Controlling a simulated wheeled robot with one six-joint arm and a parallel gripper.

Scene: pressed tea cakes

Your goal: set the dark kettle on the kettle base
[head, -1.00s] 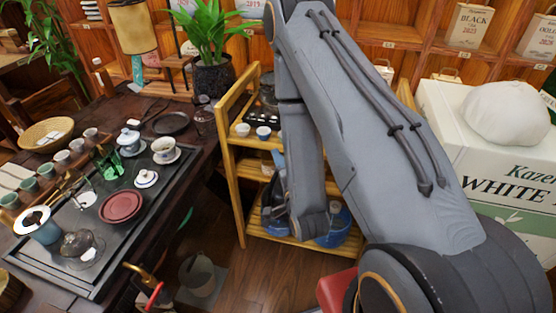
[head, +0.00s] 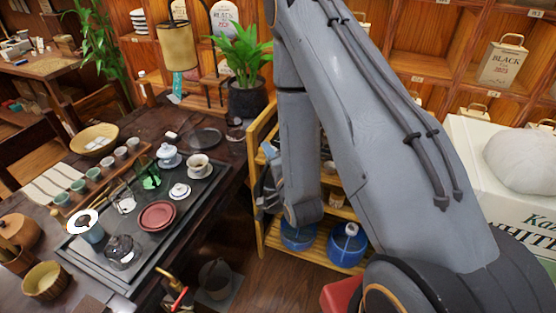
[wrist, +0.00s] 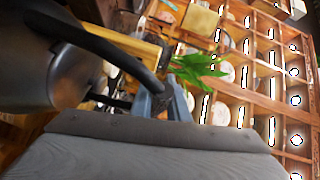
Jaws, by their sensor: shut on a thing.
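The dark kettle (wrist: 60,80) fills the upper left of the wrist view, tilted in the picture, with its black curved handle running to the right. My gripper (wrist: 160,102) is shut on this handle. In the head view the kettle is not seen, and my gripper is mostly hidden by my arm. A dark round flat disc (head: 205,137) lies on the far end of the wooden table; it looks like the kettle base, though I cannot be sure. It is empty and left of my arm.
A black tea tray (head: 207,188) on the table holds cups, a red dish (head: 157,216) and a glass pot. A potted plant (head: 245,62) stands behind. A yellow wooden shelf (head: 258,160) stands between table and arm. A white carton (head: 480,150) is at right.

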